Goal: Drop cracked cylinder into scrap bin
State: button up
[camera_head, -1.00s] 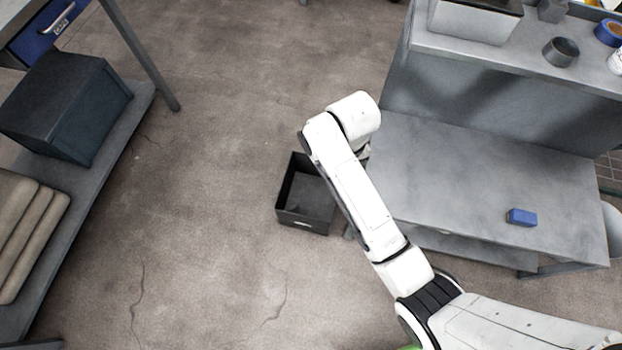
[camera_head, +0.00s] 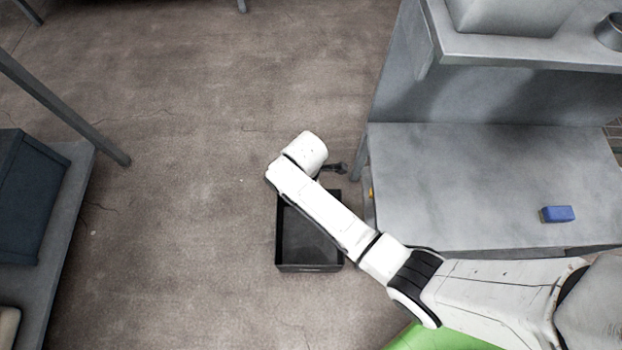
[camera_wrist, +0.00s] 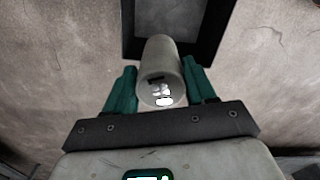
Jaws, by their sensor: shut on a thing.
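A pale grey cylinder (camera_wrist: 161,62) with a dark mark and white patches sits between the teal fingers of my gripper (camera_wrist: 160,86) in the wrist view. My gripper is shut on it. I cannot make out a crack. The scrap bin, a dark open box (camera_head: 309,267), stands on the floor below my arm in the head view. Its inside looks empty where it shows; my arm hides part of it. The bin (camera_wrist: 212,44) also shows in the wrist view, beyond the far end of the cylinder. The cylinder is not clear in the head view.
A grey workbench (camera_head: 470,180) stands right of the bin, with a blue block (camera_head: 558,214) on it and a shelf (camera_head: 540,54) above. A rack with a dark blue box (camera_head: 30,200) is at the left. The floor between is clear.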

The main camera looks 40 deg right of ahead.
jog(key=s+f+n+b, duration=0.3)
jog(key=f+n+b, duration=0.6)
jog(key=f, duration=1.1)
jog(key=b, duration=0.2)
jog(key=shift+d+b, duration=0.15)
jog(key=shift+b, duration=0.2)
jog(key=shift+s+f, duration=0.1)
jog(key=o, duration=1.5)
notch_tip(320, 180, up, 11)
jog(key=p, duration=0.5)
jog(key=shift+f, duration=0.15)
